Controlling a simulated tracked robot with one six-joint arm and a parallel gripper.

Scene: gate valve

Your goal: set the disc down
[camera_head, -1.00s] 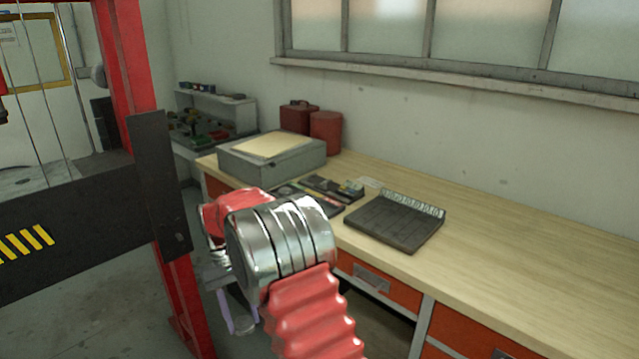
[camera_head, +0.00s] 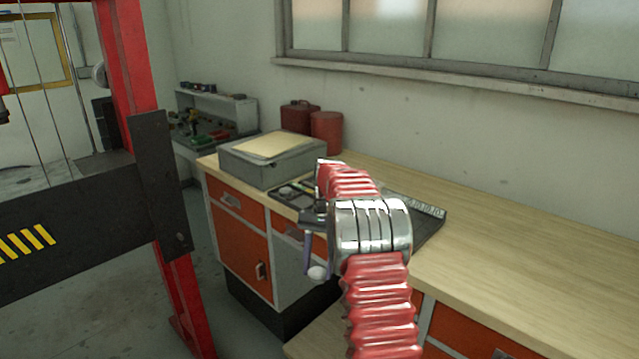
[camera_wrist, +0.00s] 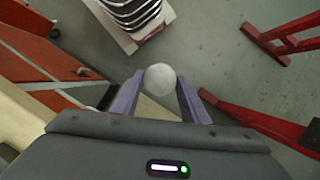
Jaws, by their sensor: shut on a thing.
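The disc (camera_wrist: 160,79) is pale grey and round, held between the two purple fingers of my gripper (camera_wrist: 159,84) in the wrist view. In the head view the disc (camera_head: 317,273) shows small and whitish below a purple finger, in front of the bench cabinet. My gripper (camera_head: 311,258) is mostly hidden there behind my arm. The wrist view shows floor and the cabinet side beyond the disc, so it is off the benchtop surface. Nothing is seen touching it from below.
The wooden bench (camera_head: 545,245) has clear top on the right. A dark tray (camera_head: 432,228) lies partly behind my arm. A grey box (camera_head: 272,165) and red cans (camera_head: 327,130) stand at the back left. A red post (camera_head: 128,75) stands left; red legs (camera_wrist: 262,125) show in the wrist view.

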